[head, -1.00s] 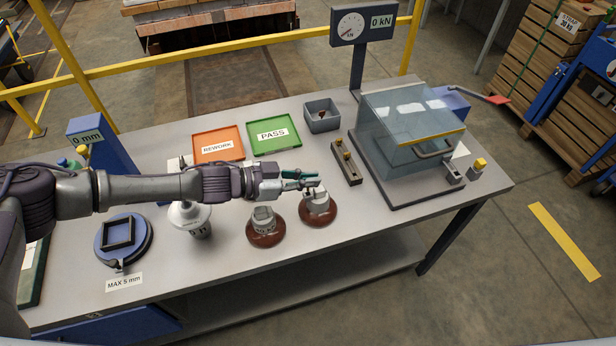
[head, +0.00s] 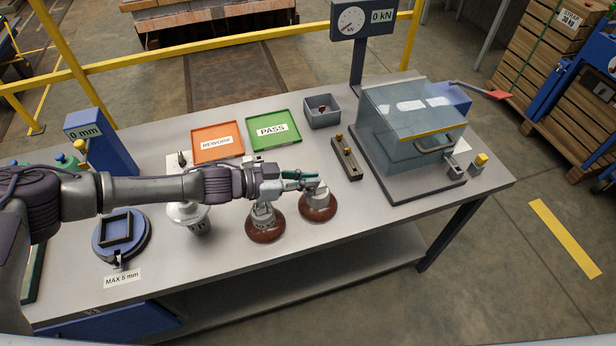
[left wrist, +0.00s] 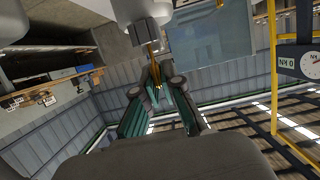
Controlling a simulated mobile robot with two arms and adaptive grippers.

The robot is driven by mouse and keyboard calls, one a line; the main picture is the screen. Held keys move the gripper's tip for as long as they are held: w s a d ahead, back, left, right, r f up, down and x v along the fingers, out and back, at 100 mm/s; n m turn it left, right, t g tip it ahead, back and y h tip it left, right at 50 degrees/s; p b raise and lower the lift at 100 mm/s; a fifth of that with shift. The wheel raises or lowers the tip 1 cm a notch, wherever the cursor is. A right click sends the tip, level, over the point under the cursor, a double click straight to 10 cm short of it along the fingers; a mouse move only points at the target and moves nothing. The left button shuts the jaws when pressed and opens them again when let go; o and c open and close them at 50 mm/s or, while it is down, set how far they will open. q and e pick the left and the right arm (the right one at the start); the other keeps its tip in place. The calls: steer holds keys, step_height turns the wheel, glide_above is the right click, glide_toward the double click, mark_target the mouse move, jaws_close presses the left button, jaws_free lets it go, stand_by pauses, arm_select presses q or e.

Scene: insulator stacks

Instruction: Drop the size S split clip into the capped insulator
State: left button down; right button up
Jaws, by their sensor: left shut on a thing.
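My left gripper (head: 302,176) reaches in from the left, at the top of the right-hand brown insulator (head: 318,206), which has a grey metal cap. In the left wrist view its green fingers (left wrist: 158,88) are shut on a thin brass split clip (left wrist: 154,72). The clip's far end is close to a grey metal cap (left wrist: 150,36); I cannot tell whether it is inside. A second brown insulator (head: 265,229) with grey metal on top stands just left, below my wrist. The clip is not distinct in the head view. My right gripper is not in view.
A dark block with brass pieces (head: 346,160) lies right of the insulators. A grey bin (head: 338,119), green PASS tray (head: 296,139) and orange REWORK tray (head: 236,156) stand behind. A clear-walled box (head: 400,140) blocks the right. The front table edge is clear.

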arm_select(q)
steer(key=shift+f, duration=0.6)
steer(key=c, duration=1.2)
jaws_free()
steer(key=shift+s, duration=0.1)
steer(key=shift+a, duration=0.55)
steer(key=v, duration=1.1)
steer(key=shift+r, duration=0.2)
steer(key=shift+d, duration=0.1)
